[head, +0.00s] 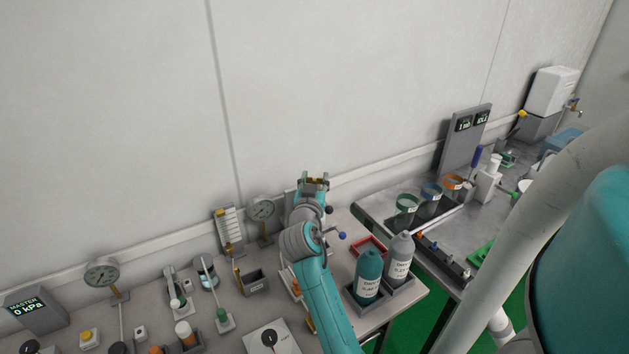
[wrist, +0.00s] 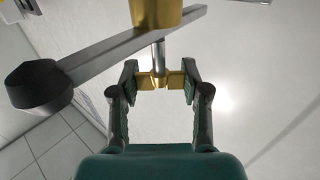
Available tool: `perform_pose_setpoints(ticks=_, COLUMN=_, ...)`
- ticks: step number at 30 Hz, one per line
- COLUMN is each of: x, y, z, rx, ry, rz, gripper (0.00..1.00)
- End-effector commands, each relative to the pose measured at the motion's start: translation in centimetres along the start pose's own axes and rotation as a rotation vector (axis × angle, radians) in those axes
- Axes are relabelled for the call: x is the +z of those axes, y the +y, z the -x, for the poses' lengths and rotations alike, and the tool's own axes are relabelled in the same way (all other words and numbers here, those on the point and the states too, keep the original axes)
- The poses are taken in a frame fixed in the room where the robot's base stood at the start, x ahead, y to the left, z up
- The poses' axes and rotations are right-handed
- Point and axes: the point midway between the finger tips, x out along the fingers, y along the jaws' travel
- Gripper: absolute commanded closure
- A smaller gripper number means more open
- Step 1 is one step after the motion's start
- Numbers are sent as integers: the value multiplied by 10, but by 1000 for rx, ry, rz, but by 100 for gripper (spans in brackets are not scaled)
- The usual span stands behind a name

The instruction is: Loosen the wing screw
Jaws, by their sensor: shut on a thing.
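The brass wing screw (wrist: 147,80) shows in the wrist view, its two flat wings spread to either side of a silver shank. My gripper (wrist: 160,82) is shut on the wings, with one green-padded finger at each side. The shank runs up to a brass collar (wrist: 156,13). A grey bar (wrist: 120,47) with a dark knob (wrist: 39,85) crosses beside that collar. In the head view my gripper (head: 314,183) is near the wall behind the bench, with a bit of brass between its fingers. My arm hides what lies below it.
Two bottles, one teal (head: 369,275) and one grey (head: 399,258), stand right of my arm. A dial gauge (head: 263,209) and a white scaled panel (head: 229,229) stand close on the left. Several small testers crowd the bench's left part. The wall is close behind.

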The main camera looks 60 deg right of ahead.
Motion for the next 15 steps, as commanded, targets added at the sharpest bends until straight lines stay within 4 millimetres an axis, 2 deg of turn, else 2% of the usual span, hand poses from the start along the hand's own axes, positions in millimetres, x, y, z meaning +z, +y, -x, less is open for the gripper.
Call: perform_pose_setpoints(ticks=15, x=0, y=2, z=-1, rx=-296, ry=1, rz=-1, gripper=89)
